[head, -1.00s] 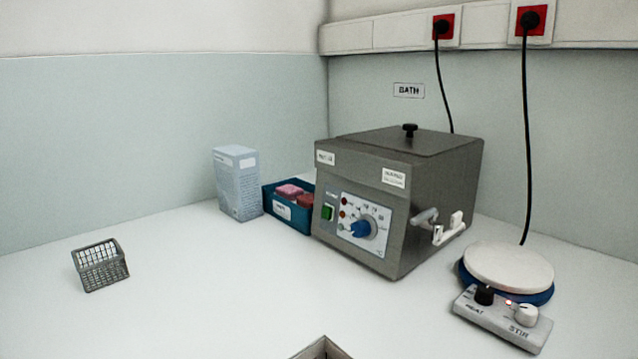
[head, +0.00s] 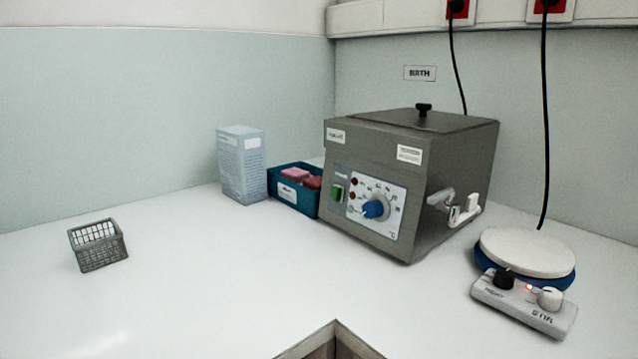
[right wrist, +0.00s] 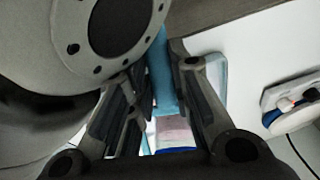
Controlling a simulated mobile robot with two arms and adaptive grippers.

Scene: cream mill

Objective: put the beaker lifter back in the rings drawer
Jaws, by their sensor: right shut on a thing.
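My right gripper (right wrist: 166,82) shows in the right wrist view, its dark fingers shut on a light blue piece, apparently the beaker lifter (right wrist: 161,66). Much of the lifter is hidden by the fingers and by my arm, so its full shape cannot be told. A corner of an open-topped box with pale edges (head: 336,327) juts in at the bottom of the head view; whether it is the rings drawer cannot be told. My left gripper is in neither view.
On the white bench (head: 200,290) stand a grey wire basket (head: 98,246), a pale blue carton (head: 241,165), a teal bin (head: 293,192) with pink things, a grey water bath (head: 410,180) and a stirrer hotplate (head: 526,262). The front middle bench is clear.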

